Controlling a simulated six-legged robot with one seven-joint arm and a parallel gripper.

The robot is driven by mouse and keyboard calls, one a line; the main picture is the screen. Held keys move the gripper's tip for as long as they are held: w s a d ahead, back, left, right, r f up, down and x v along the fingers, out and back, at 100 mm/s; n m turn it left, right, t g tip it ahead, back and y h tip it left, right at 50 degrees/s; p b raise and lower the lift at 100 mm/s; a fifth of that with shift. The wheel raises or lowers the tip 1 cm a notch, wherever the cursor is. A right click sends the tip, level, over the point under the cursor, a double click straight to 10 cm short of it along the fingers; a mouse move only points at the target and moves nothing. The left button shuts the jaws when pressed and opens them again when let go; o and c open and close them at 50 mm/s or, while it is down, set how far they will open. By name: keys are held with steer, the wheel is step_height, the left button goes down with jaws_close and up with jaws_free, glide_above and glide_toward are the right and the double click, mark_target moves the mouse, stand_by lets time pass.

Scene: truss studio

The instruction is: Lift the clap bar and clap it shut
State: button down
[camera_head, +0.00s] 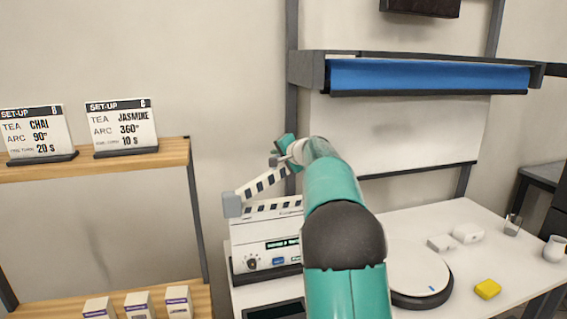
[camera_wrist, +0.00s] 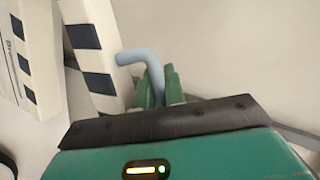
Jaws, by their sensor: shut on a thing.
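The clap bar (camera_head: 262,183), white with dark stripes, is tilted up from a grey hinge block (camera_head: 232,204) at its left end. A gap opens toward the right between it and the striped lower bar (camera_head: 270,207). In the wrist view the clap bar (camera_wrist: 92,50) runs close beside my gripper (camera_wrist: 158,90). My green fingers are shut on a light blue bent handle (camera_wrist: 143,58) at the bar's side. In the head view my gripper (camera_head: 284,150) is at the bar's raised right end; my arm hides part of the lower bar.
A white device (camera_head: 262,245) with a display and knob sits under the lower bar. A round white turntable (camera_head: 418,270), a yellow block (camera_head: 487,289) and small white items are on the white table at right. A wooden shelf (camera_head: 100,163) with two signs stands at left.

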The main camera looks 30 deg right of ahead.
steer(key=c, duration=1.7)
jaws_free()
steer(key=shift+c, duration=0.2)
steer(key=shift+s, duration=0.1)
steer(key=v, duration=1.3)
steer(key=shift+s+r, duration=0.2)
steer(key=shift+s, duration=0.1)
